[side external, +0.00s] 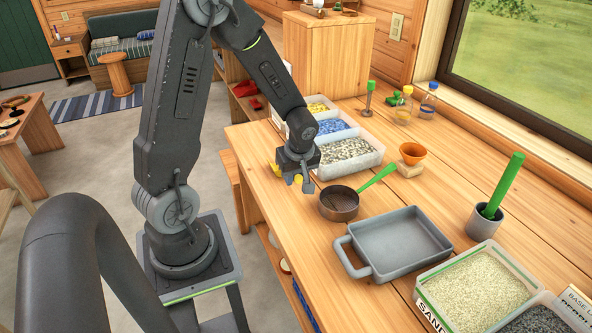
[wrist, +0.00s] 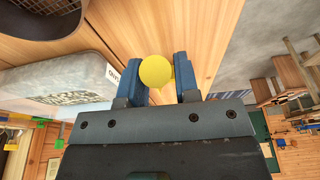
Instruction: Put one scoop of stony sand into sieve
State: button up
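The round metal sieve (side external: 338,207) with a green handle (side external: 378,175) stands on the workbench, and its mesh shows at the top left of the wrist view (wrist: 45,6). My gripper (side external: 299,180) is low over the bench's left edge, left of the sieve. In the wrist view its blue fingers (wrist: 162,75) are apart with a yellow ball-like piece (wrist: 157,71) between them. I cannot tell whether they press on it or what it belongs to. A clear bin of grey-white stony material (side external: 348,149) stands just behind the gripper. No scoop is clearly recognisable.
Bins of blue (side external: 337,131) and yellow (side external: 318,107) material stand behind. A grey handled tray (side external: 395,245), a sand bin (side external: 475,285), a cup (side external: 484,222) with a green-handled tool, an orange funnel (side external: 412,152) and bottles (side external: 427,105) occupy the bench. The front left bench is clear.

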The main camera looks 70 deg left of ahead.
grip_shut()
jog(key=shift+a+v, duration=0.25)
jog(key=shift+v, duration=0.75)
jog(key=shift+a+v, duration=0.25)
jog(key=shift+v, duration=0.7)
jog(key=shift+a+v, duration=0.2)
jog(key=shift+v, duration=0.8)
jog(key=shift+r, duration=0.2)
